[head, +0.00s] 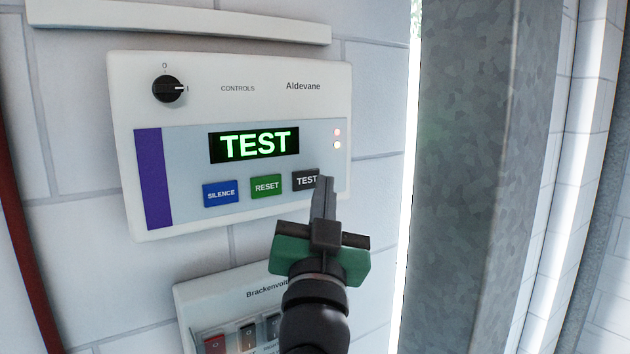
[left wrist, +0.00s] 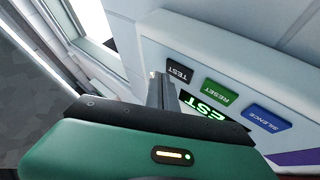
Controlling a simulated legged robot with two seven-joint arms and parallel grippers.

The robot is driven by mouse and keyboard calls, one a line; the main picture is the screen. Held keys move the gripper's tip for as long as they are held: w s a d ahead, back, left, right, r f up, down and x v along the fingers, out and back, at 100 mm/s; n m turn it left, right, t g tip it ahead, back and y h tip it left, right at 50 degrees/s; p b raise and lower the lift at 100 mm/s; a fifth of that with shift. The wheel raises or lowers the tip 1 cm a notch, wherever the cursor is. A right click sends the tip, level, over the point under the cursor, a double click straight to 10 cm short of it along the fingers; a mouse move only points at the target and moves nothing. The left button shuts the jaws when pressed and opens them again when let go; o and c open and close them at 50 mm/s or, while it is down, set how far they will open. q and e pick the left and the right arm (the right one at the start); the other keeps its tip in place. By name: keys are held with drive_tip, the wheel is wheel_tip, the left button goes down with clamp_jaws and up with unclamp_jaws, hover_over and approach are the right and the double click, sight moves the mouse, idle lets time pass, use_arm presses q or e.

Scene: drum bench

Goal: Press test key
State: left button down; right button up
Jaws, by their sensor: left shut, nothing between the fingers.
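The dark TEST key (head: 304,180) sits at the right end of the key row on the white Aldevane control panel (head: 230,66). The panel's display (head: 254,145) reads TEST in green letters. My left gripper (head: 326,182) is shut and empty, its fingertips at the lower right edge of the TEST key and covering a little of it. In the left wrist view the TEST key (left wrist: 179,71) shows just beyond the fingertips (left wrist: 155,76). I cannot tell whether the tips touch the key. My right gripper is not in view.
The green RESET key (head: 266,186) and blue SILENCE key (head: 220,193) are left of TEST. A black rotary knob (head: 168,88) is at the panel's upper left. A second panel (head: 225,300) is below, partly behind my arm. A grey metal post (head: 465,180) stands at the right.

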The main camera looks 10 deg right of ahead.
use_arm(q)
drive_tip(key=shift+s+a+r, duration=0.1)
drive_tip(key=shift+a, duration=0.65)
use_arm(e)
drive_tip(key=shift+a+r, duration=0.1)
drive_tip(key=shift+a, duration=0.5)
use_arm(q)
drive_tip(key=shift+d, duration=0.1)
drive_tip(key=shift+w+d, duration=0.5)
drive_tip(key=shift+d, duration=0.15)
drive_tip(key=shift+a, duration=0.1)
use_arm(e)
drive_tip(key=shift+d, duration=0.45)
use_arm(q)
drive_tip(key=shift+a, duration=0.1)
